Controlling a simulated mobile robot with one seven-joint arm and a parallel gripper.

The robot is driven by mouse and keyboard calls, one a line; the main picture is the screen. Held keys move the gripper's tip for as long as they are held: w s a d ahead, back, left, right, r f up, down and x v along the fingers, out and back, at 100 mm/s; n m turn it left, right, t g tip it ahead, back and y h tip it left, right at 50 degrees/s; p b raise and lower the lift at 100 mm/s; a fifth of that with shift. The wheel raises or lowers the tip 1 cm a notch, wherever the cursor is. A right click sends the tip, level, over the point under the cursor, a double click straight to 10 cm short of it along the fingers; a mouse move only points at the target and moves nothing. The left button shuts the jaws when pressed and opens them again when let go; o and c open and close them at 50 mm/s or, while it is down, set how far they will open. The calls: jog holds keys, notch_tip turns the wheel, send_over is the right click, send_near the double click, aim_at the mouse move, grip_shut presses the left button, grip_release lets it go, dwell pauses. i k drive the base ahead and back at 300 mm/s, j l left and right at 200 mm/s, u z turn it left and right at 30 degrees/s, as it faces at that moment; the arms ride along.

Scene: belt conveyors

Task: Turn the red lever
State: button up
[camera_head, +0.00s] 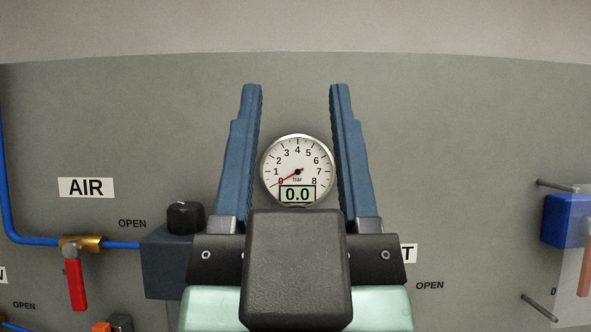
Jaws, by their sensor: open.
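A red lever (76,285) hangs straight down from a brass valve (82,243) at the left of the panel. The valve sits in a blue pipe (38,240), and the lever points across the pipe. My gripper (296,90) is in the middle of the view, fingers pointing up in the picture. Its two blue fingers are wide apart with nothing held between them. It is well to the right of the lever and not touching it. Another red part (585,270) shows at the right edge, partly behind a translucent sheet; I cannot tell its full shape.
An AIR label (86,188) is above the valve, and an OPEN mark (132,223) is to its upper right. A dark block with a black knob (185,217) stands between lever and gripper. A round gauge (298,160) reads 0.0. A blue block (566,220) and pegs are at right.

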aim_at(72, 250)
jog(key=j+u, duration=0.2)
jog(key=j, duration=0.3)
jog(key=i+j+u, duration=0.15)
jog(key=j, duration=0.3)
jog(key=j+u, duration=0.2)
jog(key=j, duration=0.25)
